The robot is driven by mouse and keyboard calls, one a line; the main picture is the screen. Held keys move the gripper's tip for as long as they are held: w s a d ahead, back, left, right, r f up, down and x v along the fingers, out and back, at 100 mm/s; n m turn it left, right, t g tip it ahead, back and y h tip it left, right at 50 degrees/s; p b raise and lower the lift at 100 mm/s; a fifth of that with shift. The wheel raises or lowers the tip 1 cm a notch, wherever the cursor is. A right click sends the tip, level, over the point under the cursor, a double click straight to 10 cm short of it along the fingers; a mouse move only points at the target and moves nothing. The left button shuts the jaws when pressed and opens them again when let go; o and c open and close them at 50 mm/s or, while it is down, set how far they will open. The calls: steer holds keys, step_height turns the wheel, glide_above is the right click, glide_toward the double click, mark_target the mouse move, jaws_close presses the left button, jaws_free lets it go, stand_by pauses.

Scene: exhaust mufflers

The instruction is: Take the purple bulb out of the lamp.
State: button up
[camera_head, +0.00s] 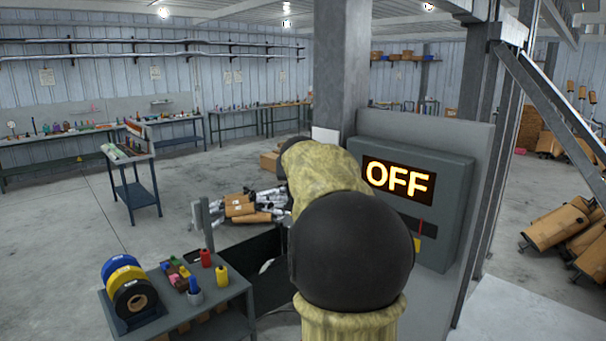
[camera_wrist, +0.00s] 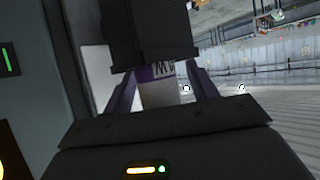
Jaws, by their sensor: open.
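In the wrist view my gripper (camera_wrist: 163,78) is open, with one finger on each side of a pale grey block-like surface. Just beyond the fingertips a dark, boxy housing (camera_wrist: 150,35) fills the top middle; it may be the lamp, but I cannot tell for sure. A narrow purple strip with pale marks shows under its lower edge, between the fingertips; it may be part of the purple bulb. I cannot tell whether the fingers touch it. In the head view my arm hides my gripper, and no lamp or bulb can be made out there.
A grey box with a lit OFF sign (camera_head: 398,180) stands right of my arm, beside a steel column (camera_head: 342,65). A small table (camera_head: 180,316) with coloured spools (camera_head: 130,290) stands front left. Brown mufflers (camera_head: 555,226) lie at right.

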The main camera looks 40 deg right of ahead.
steer(key=shift+s+a, duration=0.1)
stand_by(0.3)
steer(key=c, duration=1.1)
steer(key=shift+r, duration=0.15)
step_height(320, 180, up, 10)
steer(key=shift+f+b, duration=0.1)
steer(key=shift+b, duration=0.3)
